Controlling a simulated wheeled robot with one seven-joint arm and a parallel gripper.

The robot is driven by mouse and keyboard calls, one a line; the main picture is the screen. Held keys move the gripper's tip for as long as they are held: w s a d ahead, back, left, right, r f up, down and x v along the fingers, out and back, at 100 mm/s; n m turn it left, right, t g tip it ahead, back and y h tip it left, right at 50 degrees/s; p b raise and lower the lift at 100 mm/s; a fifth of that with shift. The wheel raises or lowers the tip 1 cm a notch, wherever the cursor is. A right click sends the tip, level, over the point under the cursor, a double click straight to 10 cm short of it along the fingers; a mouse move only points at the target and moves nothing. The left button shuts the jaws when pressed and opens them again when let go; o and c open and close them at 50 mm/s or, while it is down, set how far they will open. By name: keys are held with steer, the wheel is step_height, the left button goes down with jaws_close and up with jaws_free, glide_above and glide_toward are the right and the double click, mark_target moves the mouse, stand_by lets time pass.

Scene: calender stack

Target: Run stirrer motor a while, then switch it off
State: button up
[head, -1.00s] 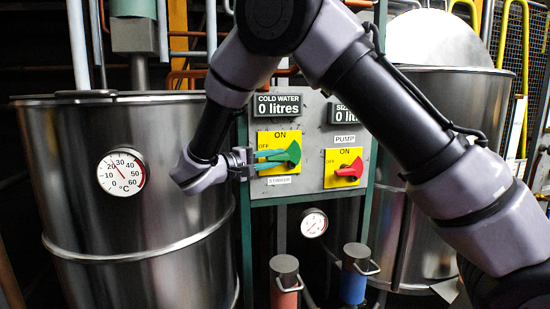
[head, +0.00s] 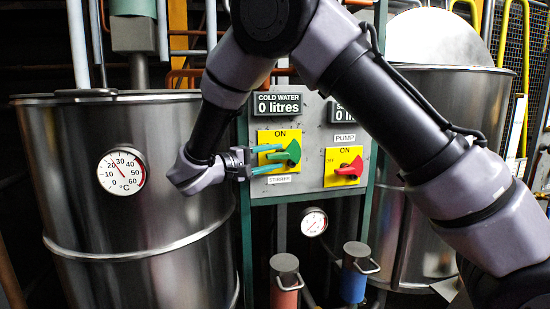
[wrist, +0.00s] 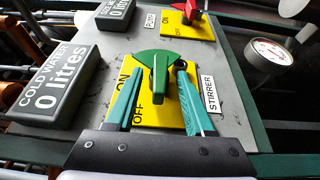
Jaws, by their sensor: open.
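The stirrer switch (head: 290,152) is a green rotary knob on a yellow plate marked ON at the top and OFF at the left. It sits above the STIRRER label (wrist: 211,95). In the wrist view its raised handle (wrist: 160,78) points towards my gripper, to the OFF side. My gripper (head: 269,159) is at the left of the switch, with its teal fingers pointing right. The fingers are open, one on each side of the handle, and gaps show between them and it in the wrist view.
The red pump switch (head: 348,170) is to the right on the same grey panel. A COLD WATER display (head: 278,104) reading 0 litres is above the stirrer switch. A steel tank (head: 120,220) with a thermometer (head: 121,171) stands left, close behind my wrist.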

steer(key=v, duration=1)
steer(key=shift+s, duration=0.1)
steer(key=d+r+m+g+y, duration=0.1)
steer(key=d+g+y, duration=0.15)
steer(key=d, duration=0.65)
steer(key=w+d+r+m+g+y, duration=0.15)
steer(key=d+g, duration=0.25)
steer(key=d, duration=0.5)
steer(key=d+r+m+g+y, duration=0.2)
steer(key=d+g, duration=0.2)
steer(key=d, duration=0.4)
steer(key=s+d+r+m+t+y, duration=0.2)
steer(key=s+d+m+t+y, duration=0.1)
steer(key=s+d+y, duration=0.2)
steer(key=s+d+r+m+t+y, duration=0.3)
steer(key=s+d+m+y, duration=0.1)
steer(key=s, duration=0.4)
steer(key=shift+s+d+r+y, duration=0.25)
steer(key=shift+s+d+y, duration=0.15)
steer(key=shift+y, duration=0.3)
steer(key=shift+m, duration=0.25)
